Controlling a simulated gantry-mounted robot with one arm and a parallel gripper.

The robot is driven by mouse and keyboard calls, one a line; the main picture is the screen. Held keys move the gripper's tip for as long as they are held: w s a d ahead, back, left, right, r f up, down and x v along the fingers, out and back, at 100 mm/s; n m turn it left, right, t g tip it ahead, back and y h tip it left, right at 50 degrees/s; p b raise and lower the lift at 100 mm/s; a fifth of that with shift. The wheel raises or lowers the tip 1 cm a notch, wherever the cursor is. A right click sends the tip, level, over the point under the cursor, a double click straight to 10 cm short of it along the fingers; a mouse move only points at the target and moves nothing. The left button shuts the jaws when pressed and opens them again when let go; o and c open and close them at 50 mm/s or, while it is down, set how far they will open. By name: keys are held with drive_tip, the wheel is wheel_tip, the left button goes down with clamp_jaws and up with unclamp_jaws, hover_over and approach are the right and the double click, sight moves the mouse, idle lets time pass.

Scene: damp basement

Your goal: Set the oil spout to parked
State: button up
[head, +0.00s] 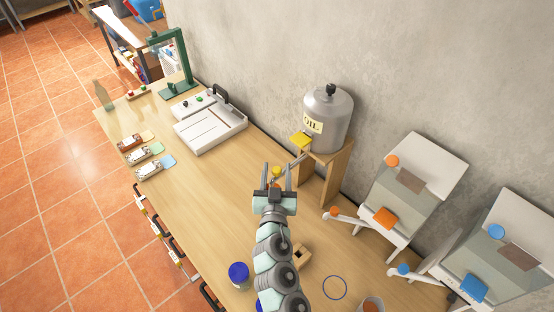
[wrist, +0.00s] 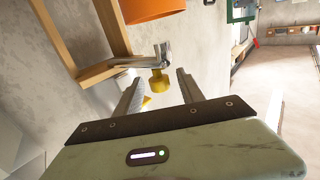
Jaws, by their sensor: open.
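The grey oil tank (head: 328,115), labelled OIL, stands on a wooden stand (head: 330,165) by the wall. Its metal spout (head: 291,161) reaches out to the left and ends in a yellow knob (head: 277,171). In the wrist view the spout (wrist: 156,56) and the knob (wrist: 158,82) lie between my finger ends. My gripper (head: 277,167) is open around the knob, with a gap on both sides; it also shows in the wrist view (wrist: 159,78). A yellow plate (head: 301,140) sits at the tank's lower left. Any parked mark cannot be made out.
Two white dispensers (head: 410,190) (head: 497,255) with orange and blue parts stand at the right. A blue-topped jar (head: 238,273) and a small wooden box (head: 301,257) are near my arm.

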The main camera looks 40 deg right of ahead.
drive_tip(key=shift+x, duration=1.75)
drive_tip(key=shift+f, duration=0.1)
clamp_jaws()
